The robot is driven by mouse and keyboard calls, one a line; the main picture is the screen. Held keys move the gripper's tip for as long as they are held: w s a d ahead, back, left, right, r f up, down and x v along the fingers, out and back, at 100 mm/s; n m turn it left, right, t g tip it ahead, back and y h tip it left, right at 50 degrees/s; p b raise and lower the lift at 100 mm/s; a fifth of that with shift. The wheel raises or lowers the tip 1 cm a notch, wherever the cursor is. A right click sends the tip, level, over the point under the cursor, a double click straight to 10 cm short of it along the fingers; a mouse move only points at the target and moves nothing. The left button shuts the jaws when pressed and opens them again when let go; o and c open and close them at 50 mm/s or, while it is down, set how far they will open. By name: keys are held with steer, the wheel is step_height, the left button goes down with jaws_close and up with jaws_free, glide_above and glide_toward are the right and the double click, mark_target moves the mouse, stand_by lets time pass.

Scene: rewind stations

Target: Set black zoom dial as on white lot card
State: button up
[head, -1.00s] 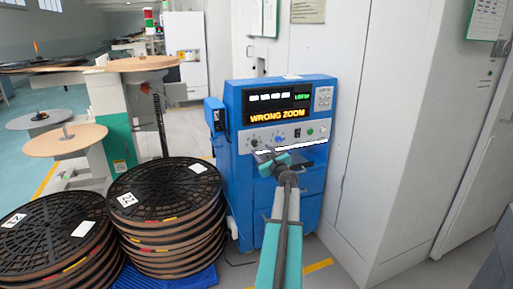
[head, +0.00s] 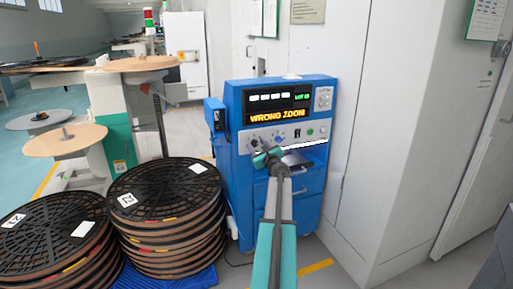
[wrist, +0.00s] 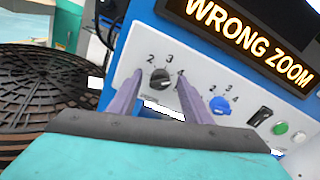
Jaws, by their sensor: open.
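The black zoom dial (wrist: 160,78) sits on the white control panel of the blue machine, with the digits 2, 3 and 4 around it. I cannot tell which digit it points to. My gripper (wrist: 159,85) is open, its two purple fingers on either side of the dial in the picture; I cannot tell whether they touch it. In the head view my gripper (head: 261,156) is at the left of the panel. A white strip (head: 306,143) lies along the panel's lower edge; whether it is the lot card I cannot tell, and no writing on it is readable.
A blue dial (wrist: 220,104) with its own digits is to the right, then a black switch (wrist: 260,116) and a green button (wrist: 281,128). The display (head: 277,114) reads WRONG ZOOM. Stacked black reels (head: 160,190) with white labels stand at left.

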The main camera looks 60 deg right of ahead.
steer(key=c, duration=0.9)
steer(key=shift+a, duration=0.35)
steer(key=shift+c, duration=0.7)
steer(key=shift+d, duration=0.25)
